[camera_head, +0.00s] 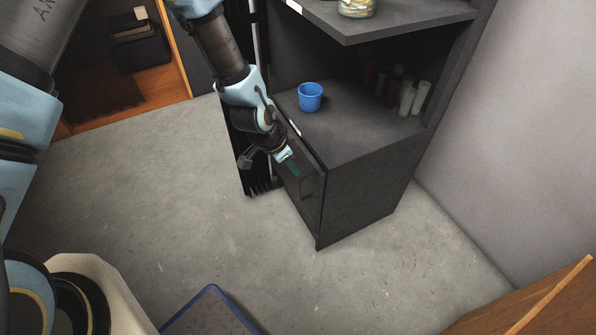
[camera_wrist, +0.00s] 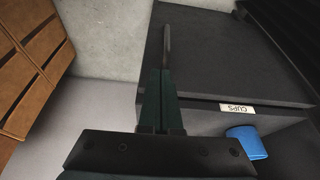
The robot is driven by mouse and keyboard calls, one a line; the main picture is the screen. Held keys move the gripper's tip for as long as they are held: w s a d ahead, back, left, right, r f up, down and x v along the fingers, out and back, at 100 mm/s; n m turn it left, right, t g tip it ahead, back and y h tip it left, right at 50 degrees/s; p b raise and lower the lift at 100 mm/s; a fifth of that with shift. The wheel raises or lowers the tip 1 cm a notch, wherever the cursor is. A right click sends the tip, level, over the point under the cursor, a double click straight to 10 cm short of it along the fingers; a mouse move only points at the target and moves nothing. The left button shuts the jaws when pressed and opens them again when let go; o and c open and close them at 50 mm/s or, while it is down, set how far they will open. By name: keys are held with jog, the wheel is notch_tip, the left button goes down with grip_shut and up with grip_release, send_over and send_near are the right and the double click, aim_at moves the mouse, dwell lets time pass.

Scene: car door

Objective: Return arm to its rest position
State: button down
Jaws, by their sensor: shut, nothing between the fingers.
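My arm reaches down from the top of the head view, bent, with my gripper (camera_head: 290,165) in front of the dark cabinet's lower front panel (camera_head: 312,212). In the wrist view the two dark green fingers of my gripper (camera_wrist: 162,78) are together with nothing between them. A dark bar handle (camera_head: 307,186) on the panel lies just beyond the fingertips; it also shows in the wrist view (camera_wrist: 167,45). I cannot tell whether fingers and handle touch. The panel looks closed.
A blue cup (camera_head: 310,97) stands on the open shelf above the panel, near my forearm. Pale bottles (camera_head: 413,98) stand further back, and a jar (camera_head: 357,7) sits on the upper shelf. A label reading CUPS (camera_wrist: 237,108) marks the shelf edge. Grey floor (camera_head: 170,200) lies clear on the left.

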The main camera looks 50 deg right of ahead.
jog(key=v, duration=0.7)
jog(key=shift+w+a, duration=0.1)
jog(key=w+a+r+n+t+y+p, duration=0.25)
jog(key=w+a+r+n+p, duration=0.45)
jog(key=w+a+r, duration=1.05)
jog(key=a+r+n, duration=0.4)
jog(key=a, duration=0.4)
jog(key=a+r+n+y+p, duration=0.1)
jog(key=a+r+n, duration=0.2)
jog(key=a+n, duration=0.2)
jog(key=s+a+r+n+p, duration=0.1)
jog(key=a+r+n, duration=0.3)
jog(key=a, duration=0.8)
jog(key=shift+r+n, duration=0.3)
jog(key=shift+n, duration=0.1)
jog(key=shift+d+t, duration=0.1)
jog(key=shift+t, duration=0.15)
